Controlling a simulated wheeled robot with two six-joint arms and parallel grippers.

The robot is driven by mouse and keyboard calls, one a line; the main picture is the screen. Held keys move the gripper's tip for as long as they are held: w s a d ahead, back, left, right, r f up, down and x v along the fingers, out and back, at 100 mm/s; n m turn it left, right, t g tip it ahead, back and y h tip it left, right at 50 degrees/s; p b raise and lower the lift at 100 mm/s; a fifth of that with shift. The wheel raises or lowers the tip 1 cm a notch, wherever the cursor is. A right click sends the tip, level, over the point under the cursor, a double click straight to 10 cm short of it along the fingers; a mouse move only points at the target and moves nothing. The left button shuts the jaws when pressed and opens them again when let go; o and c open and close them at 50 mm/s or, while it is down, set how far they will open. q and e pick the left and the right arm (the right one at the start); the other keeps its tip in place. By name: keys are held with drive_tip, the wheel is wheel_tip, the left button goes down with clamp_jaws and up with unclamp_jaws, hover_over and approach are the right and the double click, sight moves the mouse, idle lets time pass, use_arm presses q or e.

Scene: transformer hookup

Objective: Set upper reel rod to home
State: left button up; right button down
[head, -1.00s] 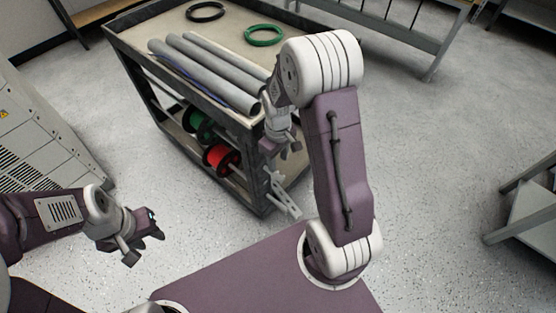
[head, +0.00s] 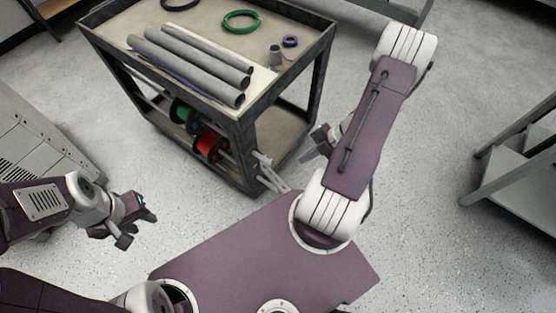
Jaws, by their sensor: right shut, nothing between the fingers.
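The reel rod (head: 224,152) runs under the cart's top and carries a red reel (head: 208,146) and a green reel (head: 184,115). Only a short piece of rod shows; its ends are hard to make out. Light grey brackets (head: 268,172) stick out from the cart's near corner post. My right gripper (head: 322,140) is shut and empty, right of the cart and apart from it, partly hidden by my arm. My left gripper (head: 135,215) is over the floor at the left, away from the reels; its finger gap is unclear.
The cart (head: 237,118) has grey pipes (head: 190,60), a green cable ring (head: 241,21), a blue tape roll (head: 290,41) and a small grey cylinder (head: 275,55) on top. A grey cabinet (head: 35,140) stands left, a shelf (head: 515,165) right.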

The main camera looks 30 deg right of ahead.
sight(268, 160)
drive_tip(key=w+a+f+b, duration=0.5)
drive_tip(key=w+a+f, duration=0.1)
drive_tip(key=f, duration=0.2)
drive_tip(key=shift+w+a, duration=0.35)
drive_tip(key=shift+w+a+r, duration=0.1)
drive_tip(key=shift+w+a, duration=0.05)
drive_tip(key=shift+w, duration=0.15)
drive_tip(key=shift+w+a+p, duration=0.25)
drive_tip(key=shift+w+p, duration=0.1)
drive_tip(key=shift+w, duration=0.15)
drive_tip(key=shift+w+a+p, duration=0.2)
drive_tip(key=shift+w+p, duration=0.1)
drive_tip(key=shift+w, duration=0.3)
